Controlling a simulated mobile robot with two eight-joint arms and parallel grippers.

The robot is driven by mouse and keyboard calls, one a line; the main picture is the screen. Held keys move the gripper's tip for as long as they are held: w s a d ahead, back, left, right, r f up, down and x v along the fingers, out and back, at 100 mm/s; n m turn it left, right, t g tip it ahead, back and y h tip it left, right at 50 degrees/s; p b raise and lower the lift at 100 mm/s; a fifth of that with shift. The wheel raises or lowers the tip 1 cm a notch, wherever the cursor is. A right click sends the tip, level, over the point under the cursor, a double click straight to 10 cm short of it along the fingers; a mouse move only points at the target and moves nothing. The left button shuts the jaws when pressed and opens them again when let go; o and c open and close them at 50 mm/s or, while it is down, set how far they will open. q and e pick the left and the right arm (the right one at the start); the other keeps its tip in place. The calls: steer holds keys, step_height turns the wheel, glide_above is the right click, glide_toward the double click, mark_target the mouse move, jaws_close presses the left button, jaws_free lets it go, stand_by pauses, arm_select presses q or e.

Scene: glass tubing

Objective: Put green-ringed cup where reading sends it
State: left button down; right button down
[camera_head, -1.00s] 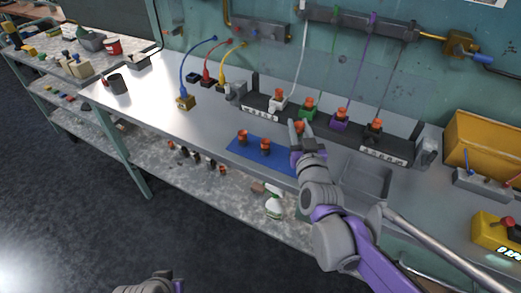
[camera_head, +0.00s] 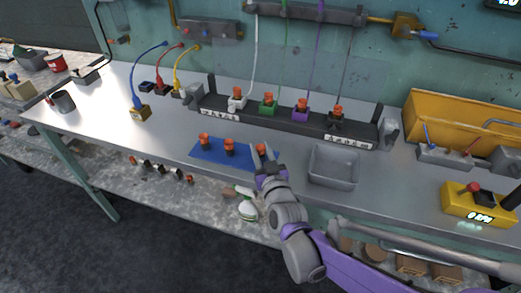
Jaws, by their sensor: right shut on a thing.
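My right gripper (camera_head: 263,161) is shut on an orange-red cup (camera_head: 261,149) at the right end of the blue mat (camera_head: 208,157); I cannot tell whether the cup touches the mat. Two similar cups stand on the mat, one at the left (camera_head: 204,139) and one in the middle (camera_head: 229,145). Any coloured rings are too small to make out. A yellow meter (camera_head: 462,206) at the right has a lit display, its reading hard to make out. Another display (camera_head: 507,4) is cut off at the top right. My left gripper is not in view.
Behind the mat a dark rack (camera_head: 285,126) carries orange-topped white, green, purple and black blocks with cords. An empty grey tray (camera_head: 333,180) sits right of the gripper. A yellow bin (camera_head: 460,120) stands behind the meter. The bench left of the mat is mostly clear.

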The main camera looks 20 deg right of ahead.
steer(key=shift+f, duration=0.15)
steer(key=c, duration=0.6)
jaws_free()
steer(key=shift+r, duration=0.3)
steer(key=s+p, duration=0.1)
steer(key=s, duration=1.1)
steer(key=shift+s+f, duration=0.1)
steer(key=shift+f, duration=0.1)
